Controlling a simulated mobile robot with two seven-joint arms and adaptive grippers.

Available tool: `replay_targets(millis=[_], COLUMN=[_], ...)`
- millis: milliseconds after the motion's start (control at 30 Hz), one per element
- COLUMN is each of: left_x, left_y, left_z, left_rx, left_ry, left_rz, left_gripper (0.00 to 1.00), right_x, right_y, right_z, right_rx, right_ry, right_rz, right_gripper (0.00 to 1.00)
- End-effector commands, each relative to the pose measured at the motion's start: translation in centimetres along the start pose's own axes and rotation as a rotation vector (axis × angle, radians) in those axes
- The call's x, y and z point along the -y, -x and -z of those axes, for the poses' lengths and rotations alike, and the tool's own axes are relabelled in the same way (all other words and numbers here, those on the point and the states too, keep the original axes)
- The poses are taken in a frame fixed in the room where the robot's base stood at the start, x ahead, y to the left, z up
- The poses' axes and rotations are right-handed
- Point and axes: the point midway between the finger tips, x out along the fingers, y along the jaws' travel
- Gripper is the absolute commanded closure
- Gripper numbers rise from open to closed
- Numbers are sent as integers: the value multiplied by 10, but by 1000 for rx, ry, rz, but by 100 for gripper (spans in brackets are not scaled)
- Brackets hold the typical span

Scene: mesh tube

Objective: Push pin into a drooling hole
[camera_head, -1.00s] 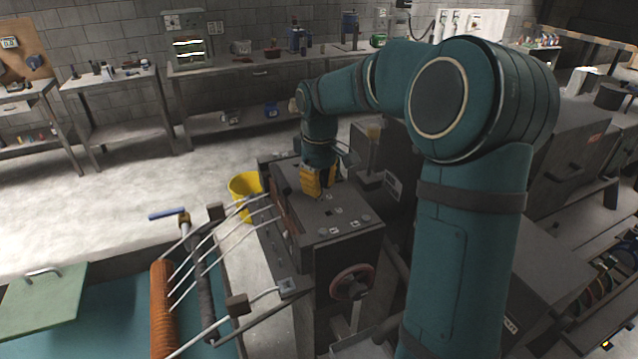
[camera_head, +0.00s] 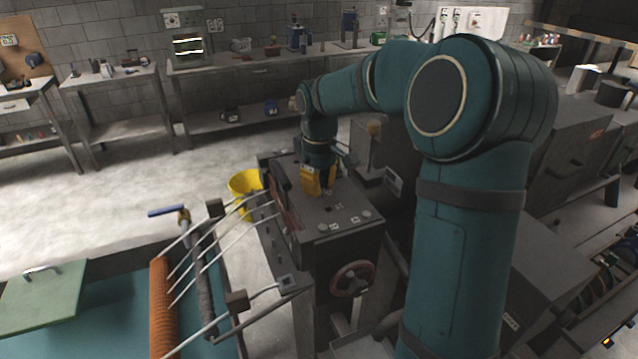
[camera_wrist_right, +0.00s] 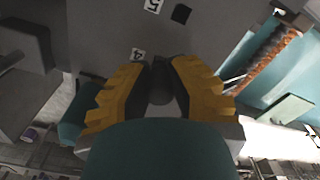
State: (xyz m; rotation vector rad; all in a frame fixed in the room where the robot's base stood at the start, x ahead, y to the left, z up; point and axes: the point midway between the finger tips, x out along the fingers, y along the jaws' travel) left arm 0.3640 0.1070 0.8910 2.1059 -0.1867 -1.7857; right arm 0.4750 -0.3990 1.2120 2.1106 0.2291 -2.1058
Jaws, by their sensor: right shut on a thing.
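My right gripper (camera_head: 318,187) points down at the top of the dark grey machine (camera_head: 338,233). Its yellow fingers are close to the top plate. In the right wrist view, my right gripper (camera_wrist_right: 161,80) is shut on a dark cylindrical piece, which looks like the pin (camera_wrist_right: 160,86). The pin's lower end and any hole under it are hidden, so I cannot tell how deep it sits. My left gripper is not in view.
A red-rimmed handwheel (camera_head: 352,279) is on the machine's front. Metal rods and an orange-brown roll (camera_head: 163,305) are at its left, over a teal surface. A yellow bucket (camera_head: 243,184) stands behind. Workbenches line the back wall; the floor at left is clear.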

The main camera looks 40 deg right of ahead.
Motion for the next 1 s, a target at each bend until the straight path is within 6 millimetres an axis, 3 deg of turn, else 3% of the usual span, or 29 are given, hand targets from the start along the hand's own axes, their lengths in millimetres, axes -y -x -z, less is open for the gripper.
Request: replay_targets(millis=[567, 600, 667, 700, 1000], left_x=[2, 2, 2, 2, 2], left_y=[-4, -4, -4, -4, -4], left_z=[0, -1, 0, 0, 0], left_rx=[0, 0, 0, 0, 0], left_ry=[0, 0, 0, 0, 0], left_rz=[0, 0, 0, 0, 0], left_gripper=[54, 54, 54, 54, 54], right_x=[0, 0, 0, 0, 0], right_y=[-7, -7, -6, -6, -5], right_z=[0, 0, 0, 0, 0], right_rx=[0, 0, 0, 0, 0], right_ry=[0, 0, 0, 0, 0], right_rz=[0, 0, 0, 0, 0], right_gripper=[100, 78, 57, 53, 53])
